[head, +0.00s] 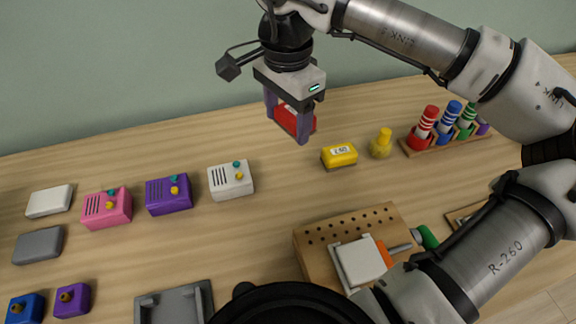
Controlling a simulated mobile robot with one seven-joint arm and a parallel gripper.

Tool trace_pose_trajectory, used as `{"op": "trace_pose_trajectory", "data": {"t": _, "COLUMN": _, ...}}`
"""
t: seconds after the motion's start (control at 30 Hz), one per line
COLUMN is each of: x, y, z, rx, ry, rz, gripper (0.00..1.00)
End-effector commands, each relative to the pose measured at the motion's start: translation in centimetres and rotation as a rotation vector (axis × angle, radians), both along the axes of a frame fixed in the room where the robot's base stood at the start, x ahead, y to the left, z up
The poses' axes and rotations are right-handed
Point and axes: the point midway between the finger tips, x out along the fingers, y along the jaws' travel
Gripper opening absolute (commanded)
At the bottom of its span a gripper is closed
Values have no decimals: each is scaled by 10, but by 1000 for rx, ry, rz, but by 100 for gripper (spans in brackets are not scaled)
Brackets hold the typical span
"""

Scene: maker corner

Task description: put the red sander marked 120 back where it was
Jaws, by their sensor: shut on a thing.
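My gripper (288,123) hangs over the back of the table, left of the yellow block. It is shut on a red block (308,119), held above the table between the two purple fingers. Any marking on the red block is hidden or too small to read. A yellow sander block (340,157) with a white label, which seems to read 240, lies on the table to the right and below the red block in the picture.
A yellow bottle-like item (381,145) and a rack (420,147) of coloured markers stand at right. White (231,180), purple (169,195) and pink (107,208) boxes with knobs stand left. A pegboard block (347,228) and grey tray (175,303) are nearer. Bare wood lies between.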

Motion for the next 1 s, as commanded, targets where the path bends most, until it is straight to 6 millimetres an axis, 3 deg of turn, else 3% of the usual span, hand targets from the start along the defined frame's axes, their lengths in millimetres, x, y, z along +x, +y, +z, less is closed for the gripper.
{"op": "trace_pose_trajectory", "data": {"t": 0.1, "x": -1, "y": 0, "z": -34, "rx": 0, "ry": 3, "rz": 1, "gripper": 42}}
{"op": "trace_pose_trajectory", "data": {"t": 0.3, "x": -1, "y": 0, "z": -73, "rx": 1, "ry": 2, "rz": 1, "gripper": 42}}
{"op": "trace_pose_trajectory", "data": {"t": 0.57, "x": 0, "y": 0, "z": -93, "rx": 1, "ry": 1, "rz": -1, "gripper": 42}}
{"op": "trace_pose_trajectory", "data": {"t": 0.8, "x": 0, "y": 1, "z": -126, "rx": 2, "ry": 1, "rz": 0, "gripper": 42}}
{"op": "trace_pose_trajectory", "data": {"t": 1.0, "x": 0, "y": 1, "z": -127, "rx": 1, "ry": -1, "rz": -1, "gripper": 42}}
